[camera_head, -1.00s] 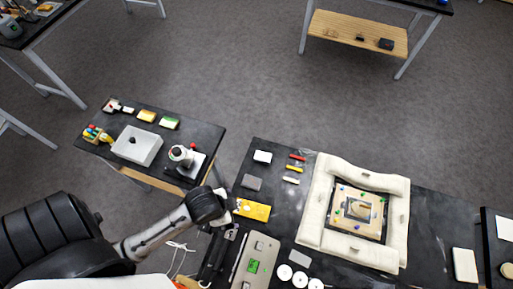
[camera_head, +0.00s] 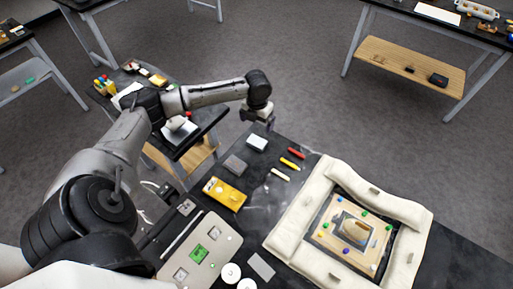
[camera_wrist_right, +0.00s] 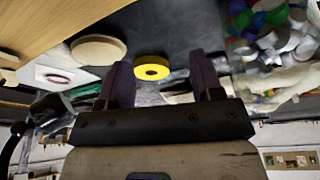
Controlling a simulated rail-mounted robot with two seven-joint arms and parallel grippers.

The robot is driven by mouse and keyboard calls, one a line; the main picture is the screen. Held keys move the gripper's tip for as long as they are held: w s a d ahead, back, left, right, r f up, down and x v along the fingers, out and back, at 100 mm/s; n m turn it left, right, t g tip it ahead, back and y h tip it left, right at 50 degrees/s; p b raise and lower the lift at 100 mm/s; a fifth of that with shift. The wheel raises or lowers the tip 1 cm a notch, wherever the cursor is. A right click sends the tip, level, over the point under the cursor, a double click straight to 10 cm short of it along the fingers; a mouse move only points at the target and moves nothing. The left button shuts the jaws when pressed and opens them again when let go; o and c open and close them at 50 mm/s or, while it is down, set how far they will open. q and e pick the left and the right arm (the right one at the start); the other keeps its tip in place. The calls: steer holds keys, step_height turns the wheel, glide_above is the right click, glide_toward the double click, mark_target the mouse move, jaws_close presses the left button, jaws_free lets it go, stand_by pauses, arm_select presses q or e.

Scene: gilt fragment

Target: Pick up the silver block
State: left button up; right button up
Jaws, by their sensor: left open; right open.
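My left gripper (camera_head: 258,121) hangs open and pointing down at the far edge of the dark table in the head view. A pale silver-white block (camera_head: 257,142) lies just below it in the picture, apart from it as far as I can see. A darker grey flat block (camera_head: 235,164) lies nearer, to the left of it. A flat grey plate (camera_head: 262,266) lies at the near side. The color alone does not settle which one is the silver block. My right gripper (camera_wrist_right: 163,82) is open in the right wrist view, with nothing held between its fingers.
A yellow box (camera_head: 225,194) and small red (camera_head: 296,152) and yellow (camera_head: 290,164) sticks lie nearby. A padded cream frame (camera_head: 405,211) surrounds a picture panel (camera_head: 348,232). A yellow ring (camera_wrist_right: 152,68) shows beyond the right fingers.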

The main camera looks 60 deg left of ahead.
mark_target(257, 141)
arm_select(q)
steer(key=f, duration=0.9)
steer(key=f+b, duration=0.1)
steer(key=f, duration=0.3)
steer(key=shift+w+a+f, duration=0.15)
steer(key=shift+a+f, duration=0.05)
steer(key=shift+a, duration=0.15)
steer(key=shift+c, duration=0.5)
steer(key=c, duration=0.8)
steer(key=shift+r, duration=0.1)
steer(key=shift+c, duration=0.2)
